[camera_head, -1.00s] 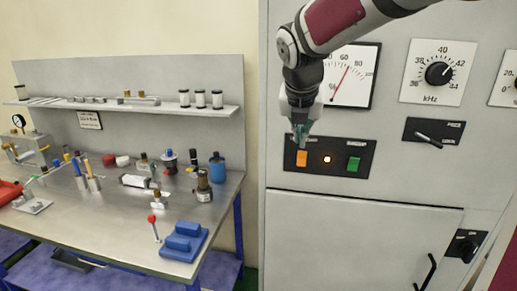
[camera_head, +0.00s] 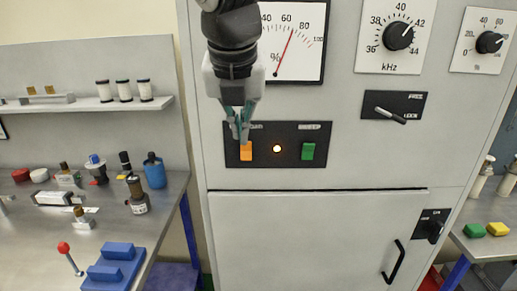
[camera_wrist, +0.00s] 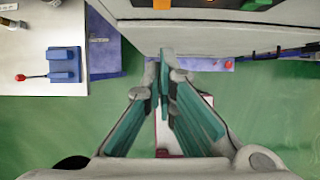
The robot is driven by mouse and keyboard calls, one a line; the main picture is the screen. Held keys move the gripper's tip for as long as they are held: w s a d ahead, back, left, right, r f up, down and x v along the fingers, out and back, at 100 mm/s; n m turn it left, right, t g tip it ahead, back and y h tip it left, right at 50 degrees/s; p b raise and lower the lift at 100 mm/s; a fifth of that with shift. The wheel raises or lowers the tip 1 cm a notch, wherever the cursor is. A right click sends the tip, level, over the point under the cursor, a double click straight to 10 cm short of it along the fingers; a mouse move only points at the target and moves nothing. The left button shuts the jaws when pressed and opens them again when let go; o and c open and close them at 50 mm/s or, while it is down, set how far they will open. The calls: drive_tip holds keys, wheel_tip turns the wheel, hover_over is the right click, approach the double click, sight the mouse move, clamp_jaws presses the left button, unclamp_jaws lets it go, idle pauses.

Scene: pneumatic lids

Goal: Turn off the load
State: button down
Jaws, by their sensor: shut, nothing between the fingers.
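The grey cabinet (camera_head: 300,235) carries a black switch panel (camera_head: 295,157). On the panel are an orange button (camera_head: 246,151) at left, a small glowing lamp (camera_head: 277,148) in the middle and a green button (camera_head: 308,151) at right. My gripper (camera_head: 241,138) is shut and empty, its tips pointing down just in front of the orange button's upper left edge; I cannot tell whether they touch. In the wrist view my gripper (camera_wrist: 164,78) has its fingertips together below the panel's edge, and the orange button (camera_wrist: 162,4) shows partly at the top.
Above are a % meter (camera_head: 292,45), a kHz dial (camera_head: 398,36) and a lock lever (camera_head: 392,113). A rotary switch (camera_head: 431,226) and door handle (camera_head: 393,262) are lower right. A workbench (camera_head: 125,210) with parts stands at left, with a blue block (camera_head: 114,265) at its front edge.

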sight(244, 156)
drive_tip(key=shift+d+f, duration=0.1)
drive_tip(key=x, duration=0.4)
drive_tip(key=w+x, duration=0.1)
drive_tip(key=x, duration=0.3)
drive_tip(key=r+p+x, duration=0.1)
drive_tip(key=x, duration=0.3)
drive_tip(key=shift+w, duration=0.35)
drive_tip(key=shift+w+f, duration=0.2)
drive_tip(key=shift+w, duration=0.35)
drive_tip(key=shift+w, duration=0.1)
drive_tip(key=shift+w+f, duration=0.2)
drive_tip(key=shift+f, duration=0.1)
drive_tip(key=shift+r, duration=0.1)
